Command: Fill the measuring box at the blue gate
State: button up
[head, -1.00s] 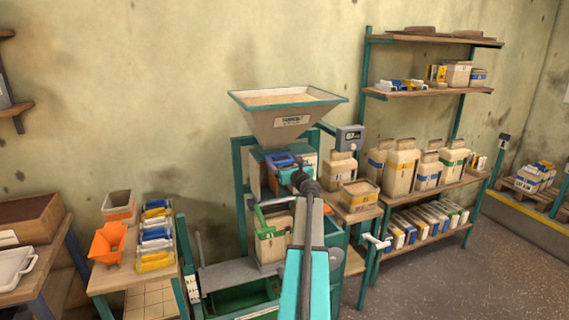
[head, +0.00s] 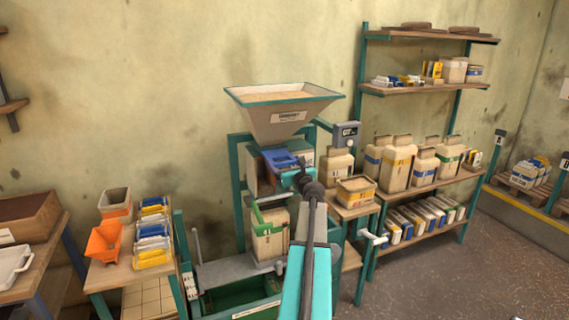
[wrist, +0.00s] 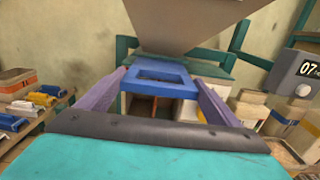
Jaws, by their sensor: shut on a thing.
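The blue gate (head: 279,158) sits just under the hopper (head: 285,118), which holds pale grain. In the wrist view the gate's blue frame (wrist: 161,69) lies between the two purple fingers of my gripper (wrist: 160,84), which is shut on it. In the head view my gripper (head: 291,171) is at the gate's front right, and my wrist hides part of it.
A display (head: 347,134) stands right of the hopper. An open beige box (head: 356,188) is on a small stand to the right. Shelves of containers (head: 425,165) stand further right.

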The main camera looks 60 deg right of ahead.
jog(key=shift+d, duration=0.1)
jog(key=o, duration=1.4)
jog(key=shift+s, duration=0.15)
jog(key=shift+b+v, duration=1.5)
jog(key=shift+v, duration=5.35)
